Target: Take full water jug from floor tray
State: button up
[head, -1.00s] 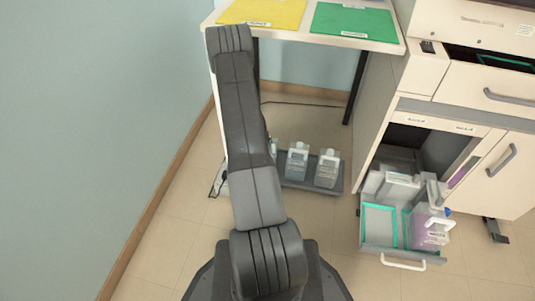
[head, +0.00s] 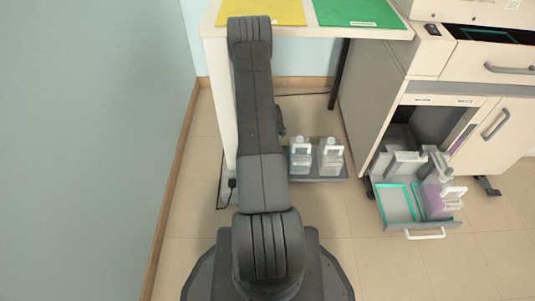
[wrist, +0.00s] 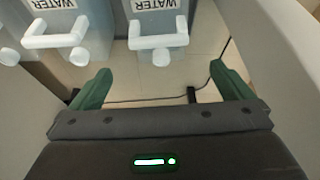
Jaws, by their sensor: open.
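Two pale, translucent water jugs, a left one (head: 300,156) and a right one (head: 331,156), stand side by side on the grey floor tray (head: 322,179) under the table. In the wrist view one WATER-labelled jug (wrist: 153,12) with a white handle and cap lies ahead between my fingers. Another labelled jug (wrist: 92,30) is to its left, and a white cap shows at the far left edge. My gripper (wrist: 165,78) is open, its green fingers apart with nothing between them. In the head view my arm hides most of the gripper and the tray's left part.
The table (head: 300,31) with yellow and green mats overhangs the tray. A cabinet (head: 385,85) stands to the right. Its open drawer (head: 412,229) juts out with containers, one holding purple liquid. A cable runs along the floor. The floor in front is clear.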

jog(key=x, duration=0.6)
jog(key=shift+w+f, duration=0.1)
jog(key=shift+f, duration=0.25)
jog(key=f, duration=0.1)
jog(key=f+b, duration=0.2)
jog(key=f, duration=0.1)
jog(key=shift+w, duration=0.3)
jog(key=shift+x, duration=0.85)
jog(key=shift+w, duration=0.1)
jog(key=shift+c, duration=0.4)
jog(key=c, duration=1.4)
jog(key=shift+w+r, duration=0.1)
jog(key=shift+r, duration=0.05)
jog(key=shift+c, duration=1.4)
jog(key=shift+r, duration=0.1)
